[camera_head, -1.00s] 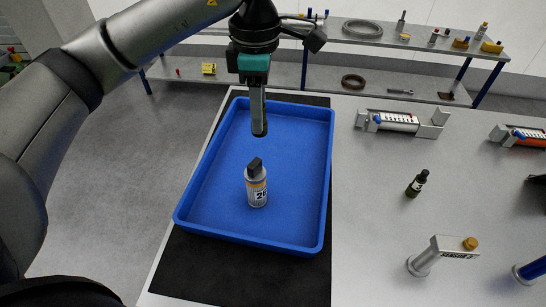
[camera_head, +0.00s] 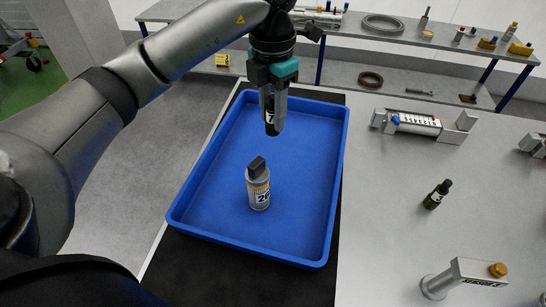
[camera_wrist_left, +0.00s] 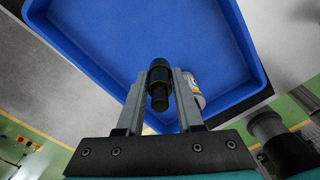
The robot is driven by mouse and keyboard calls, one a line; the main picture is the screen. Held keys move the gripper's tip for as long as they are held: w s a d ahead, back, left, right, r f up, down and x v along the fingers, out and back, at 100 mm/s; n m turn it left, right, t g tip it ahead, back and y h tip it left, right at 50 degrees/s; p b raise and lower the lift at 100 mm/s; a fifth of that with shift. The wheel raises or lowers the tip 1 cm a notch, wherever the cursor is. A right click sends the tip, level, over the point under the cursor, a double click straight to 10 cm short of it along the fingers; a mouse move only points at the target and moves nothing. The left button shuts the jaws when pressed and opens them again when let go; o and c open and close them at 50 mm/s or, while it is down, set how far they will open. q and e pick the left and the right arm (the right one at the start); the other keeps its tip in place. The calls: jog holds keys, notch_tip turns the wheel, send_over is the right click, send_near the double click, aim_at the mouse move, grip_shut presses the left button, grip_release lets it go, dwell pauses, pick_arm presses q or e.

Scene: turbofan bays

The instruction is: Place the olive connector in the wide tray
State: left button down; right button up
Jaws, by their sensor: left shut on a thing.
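My left gripper (camera_head: 274,117) is shut on a small dark olive cylinder, which looks like the olive connector (camera_head: 271,122). It hangs upright between the fingers, above the far half of the wide blue tray (camera_head: 335,185) and clear of its floor. In the left wrist view the olive connector (camera_wrist_left: 159,82) shows between the two fingers, with a dark narrower end. A spray can (camera_head: 259,190) with a dark cap stands in the tray, nearer than the gripper. My right gripper is not in view.
A shelf (camera_head: 400,92) stands beyond the table.

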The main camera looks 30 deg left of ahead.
pick_arm(q)
notch_tip(320, 180, down, 7)
jog(key=shift+b, duration=0.35)
notch_tip(320, 180, down, 4)
jog(key=shift+f+b, duration=0.1)
jog(key=shift+b, duration=0.25)
jog(key=c, duration=1)
grip_release()
jog(key=shift+f, duration=0.1)
jog(key=o, duration=0.5)
jog(key=shift+c, duration=0.2)
